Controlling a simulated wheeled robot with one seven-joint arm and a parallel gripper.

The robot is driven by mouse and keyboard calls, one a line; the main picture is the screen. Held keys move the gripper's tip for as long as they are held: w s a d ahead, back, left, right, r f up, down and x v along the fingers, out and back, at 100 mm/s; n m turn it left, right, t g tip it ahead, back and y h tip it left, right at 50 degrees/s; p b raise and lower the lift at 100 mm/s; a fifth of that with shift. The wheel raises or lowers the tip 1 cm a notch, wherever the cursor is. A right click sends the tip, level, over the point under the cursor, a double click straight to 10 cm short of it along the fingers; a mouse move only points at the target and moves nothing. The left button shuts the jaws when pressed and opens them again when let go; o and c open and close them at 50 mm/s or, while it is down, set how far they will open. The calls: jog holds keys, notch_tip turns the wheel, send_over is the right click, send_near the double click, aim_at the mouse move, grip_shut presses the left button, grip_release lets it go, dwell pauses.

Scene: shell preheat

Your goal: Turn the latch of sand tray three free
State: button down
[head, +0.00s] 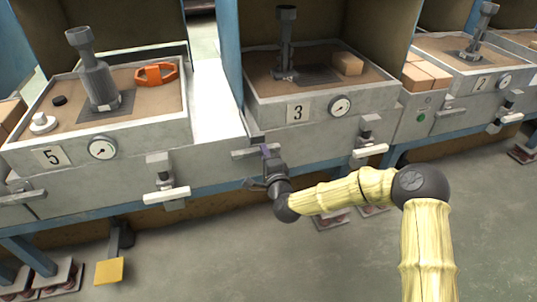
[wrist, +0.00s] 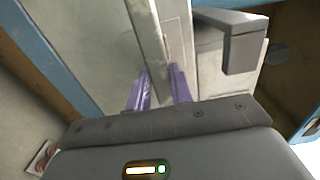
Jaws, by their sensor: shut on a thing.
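Sand tray three (head: 373,97) is a pale grey box of brown sand with a "3" plate (head: 298,112) and a round gauge (head: 340,106) on its front. Its latch (head: 241,154) is a light grey bar low at the front left corner, lying roughly level. My gripper (head: 266,152) is at the latch, with its purple fingertips on it. In the wrist view my gripper (wrist: 160,85) is shut on the pale latch bar (wrist: 149,38), one finger on each side. The fingers hide part of the bar.
A white-handled lever (head: 370,151) sits right of the latch. Sand tray five (head: 30,135) stands left, another tray (head: 455,72) right. A yellow pedal (head: 109,271) is low at left. A grey bracket (wrist: 238,45) is close beside the fingers. Open floor (head: 350,250) lies in front.

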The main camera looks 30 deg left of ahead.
jog(key=shift+w+d+f, duration=0.1)
jog(key=shift+f, duration=0.05)
jog(key=c, duration=1.2)
grip_release()
jog(key=shift+c, duration=0.2)
jog(key=p+v, duration=0.4)
jog(key=v, duration=1.3)
jog(key=shift+s, duration=0.3)
